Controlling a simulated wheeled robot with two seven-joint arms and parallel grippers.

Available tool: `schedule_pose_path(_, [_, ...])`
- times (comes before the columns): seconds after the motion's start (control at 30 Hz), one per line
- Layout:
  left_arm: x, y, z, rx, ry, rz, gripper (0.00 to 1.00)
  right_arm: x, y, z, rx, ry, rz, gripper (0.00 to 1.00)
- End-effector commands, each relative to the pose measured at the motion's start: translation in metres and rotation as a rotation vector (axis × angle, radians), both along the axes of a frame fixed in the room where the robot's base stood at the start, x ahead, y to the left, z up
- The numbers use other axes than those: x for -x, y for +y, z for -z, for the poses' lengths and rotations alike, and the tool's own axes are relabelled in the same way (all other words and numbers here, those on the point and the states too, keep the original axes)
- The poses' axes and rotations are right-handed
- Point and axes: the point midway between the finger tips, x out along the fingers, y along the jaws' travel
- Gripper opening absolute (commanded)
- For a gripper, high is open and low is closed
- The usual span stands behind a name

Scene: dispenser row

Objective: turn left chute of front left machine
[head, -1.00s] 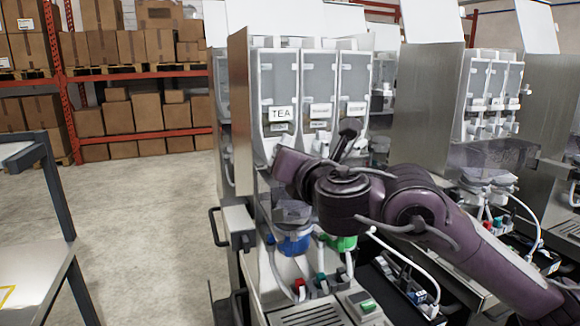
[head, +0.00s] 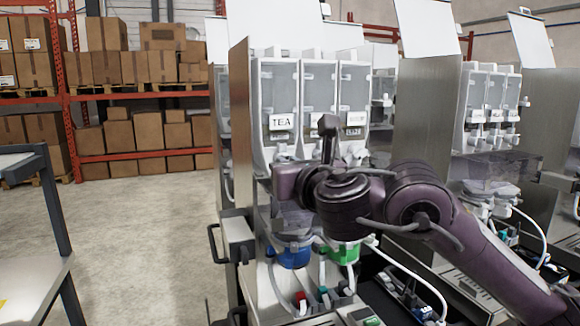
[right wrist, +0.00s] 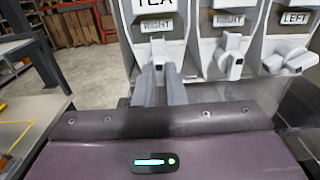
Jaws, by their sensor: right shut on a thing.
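The front left machine (head: 240,120) stands in the middle of the head view with three clear canisters, the left one marked TEA (head: 282,121). Its left chute (right wrist: 158,48) is a white spout below the TEA canister, under a label reading RIGHT (right wrist: 157,26). My right gripper (right wrist: 159,68) is shut on this chute, one finger on each side. In the head view my right wrist (head: 290,181) is in front of the machine below the TEA canister and hides the fingers. My left gripper is in neither view.
The middle chute (right wrist: 233,55) and right chute (right wrist: 288,57) are close to the right of the gripper. Blue (head: 293,256) and green (head: 342,252) parts sit below my arm. A grey cart (head: 55,220) stands left, with clear floor between.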

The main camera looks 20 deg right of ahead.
Motion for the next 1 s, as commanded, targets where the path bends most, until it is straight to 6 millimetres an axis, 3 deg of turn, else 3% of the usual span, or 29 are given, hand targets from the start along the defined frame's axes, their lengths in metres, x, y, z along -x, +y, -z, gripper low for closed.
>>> schedule_pose_path(0.2, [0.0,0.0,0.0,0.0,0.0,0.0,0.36,-0.001,0.001,0.005,0.006,0.01,-0.003,0.0])
schedule_pose_path(0.23, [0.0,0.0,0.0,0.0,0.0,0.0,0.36,-0.001,0.001,0.005,0.006,0.01,-0.003,0.12])
schedule_pose_path(0.4, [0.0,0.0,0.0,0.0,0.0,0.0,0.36,0.0,0.001,0.004,0.003,0.007,-0.002,0.33])
schedule_pose_path(0.77, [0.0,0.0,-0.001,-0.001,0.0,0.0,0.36,0.005,0.0,0.001,0.001,0.003,-0.002,0.33])
schedule_pose_path(1.0, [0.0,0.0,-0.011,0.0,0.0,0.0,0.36,0.039,0.0,-0.001,0.004,0.002,-0.004,0.33])
